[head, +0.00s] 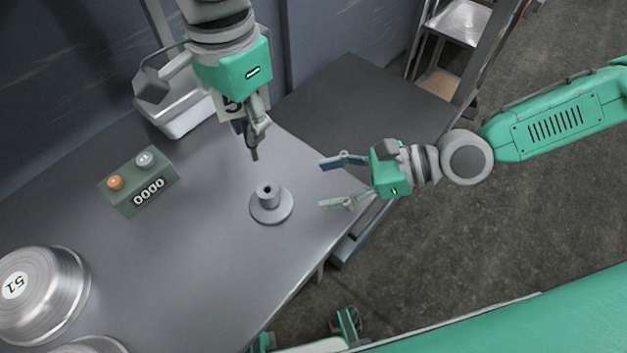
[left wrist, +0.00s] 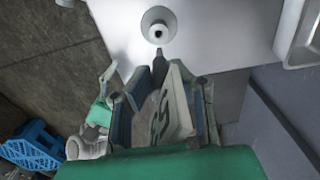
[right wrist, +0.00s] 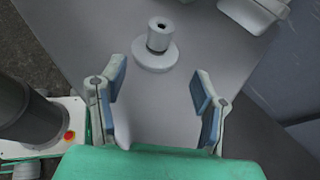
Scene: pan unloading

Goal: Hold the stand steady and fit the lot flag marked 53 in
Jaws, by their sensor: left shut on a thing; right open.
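The stand (head: 271,202) is a grey round base with a short upright post and a hole in its top, on the metal table. It also shows in the left wrist view (left wrist: 157,27) and the right wrist view (right wrist: 156,50). My left gripper (head: 252,132) is shut on the lot flag (left wrist: 179,105), a pale plate with dark digits, partly hidden by the fingers. The flag is in the air behind the stand, apart from it. Its number cannot be read fully. My right gripper (head: 343,181) is open and empty, to the right of the stand, its fingers pointing at it without touching.
A green box (head: 138,181) with an orange and a grey button reads 0000. A pan marked 51 (head: 42,290) lies at the left edge. A metal container (head: 180,112) stands at the back. The table around the stand is clear.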

